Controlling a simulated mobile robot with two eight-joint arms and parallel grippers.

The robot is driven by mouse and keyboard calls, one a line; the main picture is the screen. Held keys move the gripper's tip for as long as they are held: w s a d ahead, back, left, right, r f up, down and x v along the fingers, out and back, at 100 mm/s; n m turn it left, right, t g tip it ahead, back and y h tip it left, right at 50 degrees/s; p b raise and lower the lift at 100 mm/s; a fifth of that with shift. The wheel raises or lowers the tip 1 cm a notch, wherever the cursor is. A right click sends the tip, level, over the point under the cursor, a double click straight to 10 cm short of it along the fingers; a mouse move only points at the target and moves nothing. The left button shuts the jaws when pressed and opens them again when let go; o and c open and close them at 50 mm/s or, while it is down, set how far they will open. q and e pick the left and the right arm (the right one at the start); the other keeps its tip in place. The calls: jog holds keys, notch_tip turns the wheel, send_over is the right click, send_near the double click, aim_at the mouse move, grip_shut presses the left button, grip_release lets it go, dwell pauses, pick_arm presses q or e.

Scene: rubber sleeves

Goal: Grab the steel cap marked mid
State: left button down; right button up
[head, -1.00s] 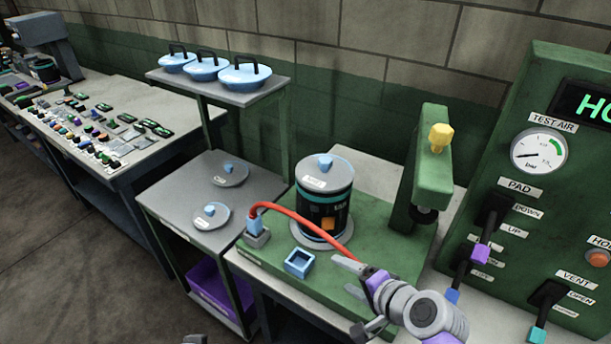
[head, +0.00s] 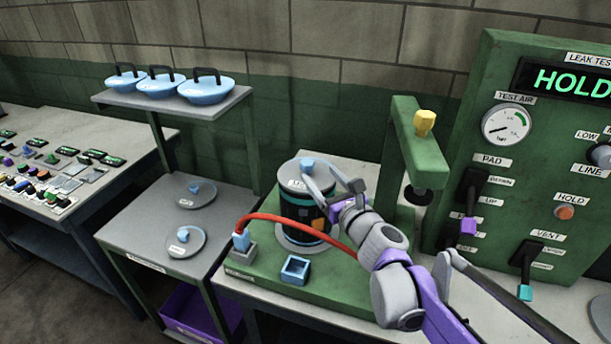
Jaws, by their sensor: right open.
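A grey steel cap (head: 297,176) with a blue knob sits on top of the dark cylinder (head: 302,213) on the green bench fixture; its white label is too small to read surely. Two more grey caps with blue knobs lie on the side table, one at the back (head: 198,198) and one nearer (head: 183,245); their labels are also unreadable. My right gripper (head: 331,179) is open, its fingers at the right of the cylinder's cap, near the blue knob. I cannot tell whether it touches the cap. My left gripper is out of view.
A red hose (head: 292,218) curves in front of the cylinder from a blue fitting. A green post with an overhanging arm (head: 416,145) stands right of it. The control panel (head: 455,125) is at the right. Blue lids (head: 206,92) stand on the raised shelf.

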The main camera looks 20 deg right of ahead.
aim_at(310, 167)
jog(key=w, duration=0.2)
jog(key=w+a, duration=0.1)
jog(key=w, duration=0.1)
jog(key=w+a, duration=0.1)
jog(key=w, duration=0.2)
jog(key=shift+f+p, duration=0.1)
jog(key=shift+p, duration=0.3)
jog(key=shift+s, duration=0.2)
jog(key=shift+c, duration=0.5)
grip_shut()
